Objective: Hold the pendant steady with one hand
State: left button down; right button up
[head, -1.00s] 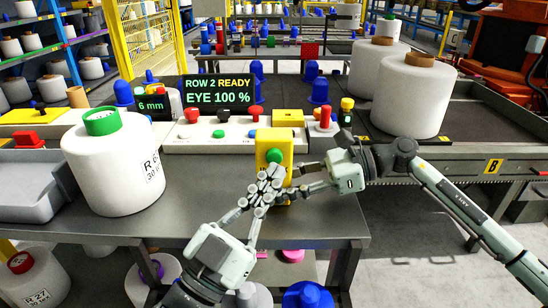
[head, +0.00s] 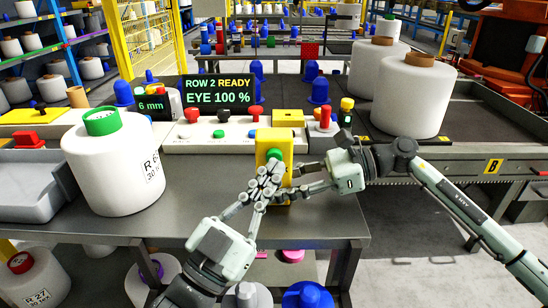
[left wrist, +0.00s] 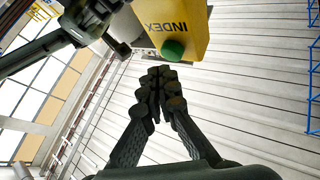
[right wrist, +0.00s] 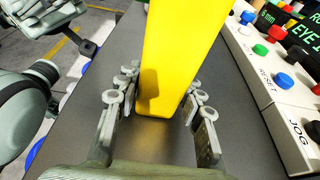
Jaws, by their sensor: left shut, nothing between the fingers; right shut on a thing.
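The pendant (head: 274,139) is a yellow box standing upright at the table's front, in front of the white control panel. It carries a green button (left wrist: 172,50) and the word INDEX. My right gripper (right wrist: 160,88) is shut on the pendant, with a finger on each of its sides. My left gripper (left wrist: 163,80) is shut and empty, its fingertips together just short of the green button. In the head view the left fingers (head: 270,172) cover the pendant's lower front and part of the button.
A white yarn bobbin (head: 112,165) with a green top stands on the table at left, beside a grey tray (head: 35,180). The control panel (head: 190,138) with coloured buttons lies behind the pendant. Large bobbins (head: 412,95) stand on the conveyor at right.

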pick_arm(q)
jog(key=shift+w, duration=0.1)
dwell(0.6)
jog(key=shift+w, duration=0.25)
jog(key=shift+w+a+r, duration=0.3)
jog(key=shift+w+r, duration=0.15)
jog(key=shift+w, duration=0.05)
dwell(1.5)
jog(key=shift+s+d+f, duration=0.1)
jog(key=shift+s+f, duration=0.05)
jog(key=shift+f, duration=0.05)
dwell(0.4)
jog(key=shift+s+d+f, duration=0.1)
jog(key=shift+s+f, duration=0.1)
jog(key=shift+s, duration=0.95)
jog(key=shift+s+d+f, duration=0.1)
jog(key=shift+s+f, duration=0.05)
jog(key=shift+s, duration=1)
